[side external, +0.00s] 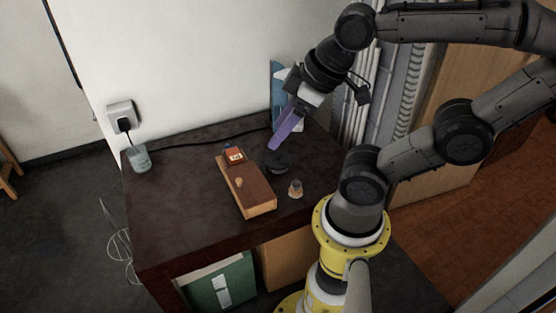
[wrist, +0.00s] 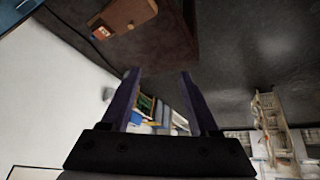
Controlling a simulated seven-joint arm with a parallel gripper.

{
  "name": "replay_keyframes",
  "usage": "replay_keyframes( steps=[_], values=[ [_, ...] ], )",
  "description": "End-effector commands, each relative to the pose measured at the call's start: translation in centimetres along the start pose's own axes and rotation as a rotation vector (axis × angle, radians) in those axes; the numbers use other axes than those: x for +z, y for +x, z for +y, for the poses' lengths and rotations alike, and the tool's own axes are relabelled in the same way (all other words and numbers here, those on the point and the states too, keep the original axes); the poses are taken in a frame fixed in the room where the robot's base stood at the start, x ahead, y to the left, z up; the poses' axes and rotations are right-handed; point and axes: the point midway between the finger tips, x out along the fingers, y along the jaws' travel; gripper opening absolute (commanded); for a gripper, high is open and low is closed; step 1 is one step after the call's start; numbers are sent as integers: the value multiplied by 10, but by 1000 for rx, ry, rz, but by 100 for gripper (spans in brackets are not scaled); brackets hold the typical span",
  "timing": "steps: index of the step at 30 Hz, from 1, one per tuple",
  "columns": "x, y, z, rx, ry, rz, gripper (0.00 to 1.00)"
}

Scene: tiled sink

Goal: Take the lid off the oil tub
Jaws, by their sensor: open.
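I cannot tell for certain which thing is the oil tub. A small dark round thing (side external: 277,163) on the dark table and a small jar-like thing with a tan lower part and a dark top (side external: 296,188) are both small candidates. My gripper (side external: 275,147), with purple fingers, is above the table, its tips over the back part near the dark round thing. In the wrist view my gripper (wrist: 157,75) is open, with nothing between the fingers. No lid can be made out clearly as a separate part.
A long wooden block (side external: 247,188) with a small round knob-like thing (side external: 239,182) lies mid-table, a small red box (side external: 234,155) at its far end. A glass (side external: 139,158) stands at the back left. A blue upright thing (side external: 279,85) is behind my gripper. The table's front left is clear.

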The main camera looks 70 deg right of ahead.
Motion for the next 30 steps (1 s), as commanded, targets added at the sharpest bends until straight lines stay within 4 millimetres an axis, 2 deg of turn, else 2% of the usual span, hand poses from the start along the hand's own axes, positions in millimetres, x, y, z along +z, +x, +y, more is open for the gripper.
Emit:
replay_keyframes(
  steps=[4, 8, 13, 17, 20, 23, 27, 30],
  values=[
    [-24, -7, 4, 15, -302, 43, 61],
    [-50, 0, 19, 36, -557, 13, 61],
    [-81, 27, 60, 41, -836, -84, 61],
    [-92, 63, 109, 2, -999, -187, 61],
    [-87, 95, 152, -50, -1071, -258, 61],
    [-67, 127, 194, -118, -1089, -319, 61],
    [-24, 164, 240, -204, -1001, -381, 61],
    [8, 181, 257, -254, -912, -410, 61]
  ],
)
